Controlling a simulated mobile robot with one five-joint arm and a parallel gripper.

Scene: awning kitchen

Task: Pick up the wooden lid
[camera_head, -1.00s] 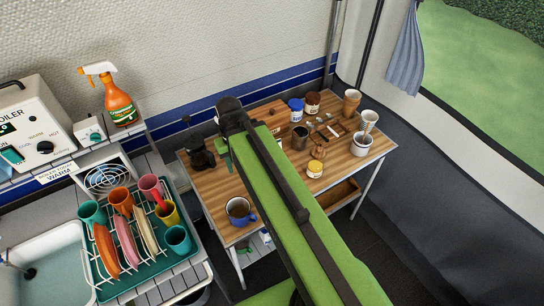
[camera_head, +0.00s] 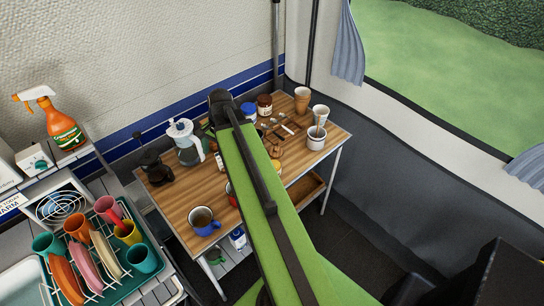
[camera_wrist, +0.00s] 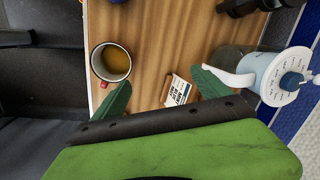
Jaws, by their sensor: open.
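A small round brown piece (camera_head: 275,151) lies on the wooden table (camera_head: 195,200), just right of my arm in the head view. It may be the wooden lid, but it is too small to tell. No wooden lid shows in the wrist view. My gripper's two green fingers (camera_wrist: 163,92) are spread apart over the table in the wrist view, with nothing gripped. A small box with a printed label (camera_wrist: 178,90) shows between them. In the head view my arm hides part of the tabletop.
A blue mug with brown drink (camera_head: 203,221) stands near the table's front edge. A white jug (camera_head: 185,142) and a dark press pot (camera_head: 155,167) stand at the left. Jars and cups (camera_head: 302,100) crowd the far right. A dish rack (camera_head: 105,255) is beyond the left edge.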

